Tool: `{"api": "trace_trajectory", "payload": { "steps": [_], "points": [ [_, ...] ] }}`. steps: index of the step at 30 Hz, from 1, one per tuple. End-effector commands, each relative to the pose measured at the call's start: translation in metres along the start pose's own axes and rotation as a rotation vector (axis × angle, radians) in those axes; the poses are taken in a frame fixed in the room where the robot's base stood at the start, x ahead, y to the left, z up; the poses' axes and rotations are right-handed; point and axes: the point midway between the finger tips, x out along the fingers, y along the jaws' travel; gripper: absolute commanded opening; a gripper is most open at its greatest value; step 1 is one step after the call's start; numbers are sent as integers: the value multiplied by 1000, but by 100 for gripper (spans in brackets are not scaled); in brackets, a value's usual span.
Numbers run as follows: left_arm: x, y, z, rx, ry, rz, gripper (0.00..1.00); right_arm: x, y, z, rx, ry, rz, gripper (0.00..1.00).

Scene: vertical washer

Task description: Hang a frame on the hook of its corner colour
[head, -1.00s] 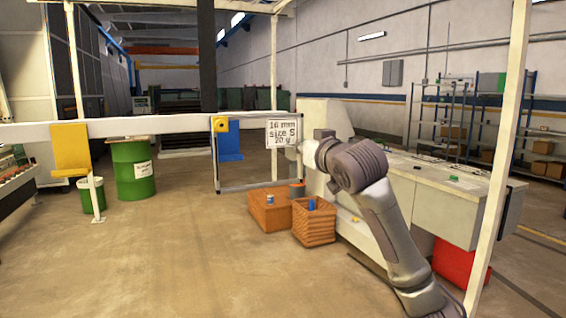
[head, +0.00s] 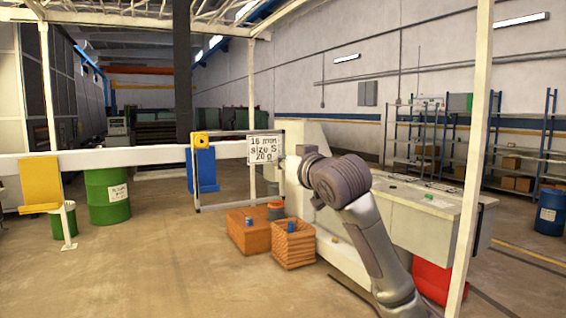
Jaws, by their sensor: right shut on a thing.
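My right gripper (head: 283,163) is shut on the right side of a thin grey rectangular frame (head: 238,206) and holds it upright in the air. The frame has a yellow corner block (head: 200,140) at its top left and a white label (head: 265,147) reading "16 mm size S 20 g" at its top right. A blue hook (head: 207,172) on the white rail shows through the frame's left part; contact cannot be told. A yellow hook (head: 40,193) hangs on the rail at the far left, apart from the frame. My left gripper is out of view.
The white rail (head: 110,163) runs across the left half. Two orange crates (head: 248,237) stand on the floor below the frame. A green barrel (head: 106,197) stands behind the rail. A white post (head: 470,180) rises at the right. The floor at front left is clear.

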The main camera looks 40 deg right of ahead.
Motion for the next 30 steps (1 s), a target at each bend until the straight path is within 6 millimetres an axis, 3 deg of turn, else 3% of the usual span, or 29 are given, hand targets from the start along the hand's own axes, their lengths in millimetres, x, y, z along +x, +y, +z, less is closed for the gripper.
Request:
{"api": "trace_trajectory", "payload": {
  "steps": [5,30],
  "points": [
    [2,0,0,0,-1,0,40,-3,0,0,0,1,0,0],
    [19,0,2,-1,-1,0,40,-61,0,1,0,2,0,0]
  ]
}}
